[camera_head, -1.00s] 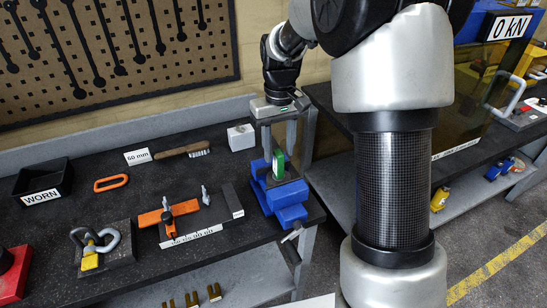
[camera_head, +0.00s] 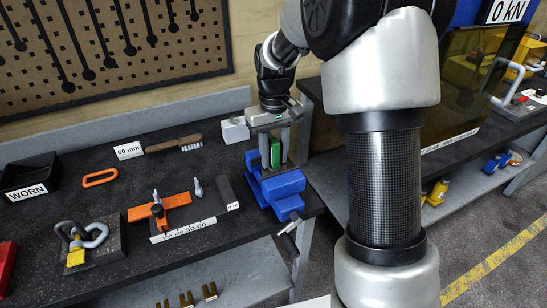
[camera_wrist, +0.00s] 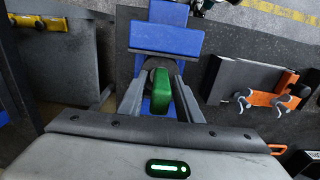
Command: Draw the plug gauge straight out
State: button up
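The plug gauge shows as a green handle (camera_head: 275,152) standing upright at the blue vise (camera_head: 283,187). In the wrist view the green handle (camera_wrist: 162,93) rises from a dark part by the blue vise jaws (camera_wrist: 166,39). The gauge's lower end is hidden. My gripper (camera_head: 274,162) points down over the vise, with one finger on each side of the handle. In the wrist view my gripper (camera_wrist: 160,82) is open, and gaps show between the handle and both fingers. It does not appear to hold the handle.
A pale block (camera_head: 235,130) stands behind the vise to the left. A dark bar (camera_head: 227,189) and an orange clamp piece (camera_head: 160,206) lie left of the vise. A black WORN bin (camera_head: 28,178) is at the far left.

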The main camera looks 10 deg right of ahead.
aim_at(274, 140)
grip_shut()
jog(key=shift+r, duration=0.2)
jog(key=shift+r+p, duration=1.95)
jog(key=shift+r, duration=0.4)
jog(key=shift+r+p, duration=1.95)
jog(key=shift+r, duration=0.6)
jog(key=shift+f, duration=0.1)
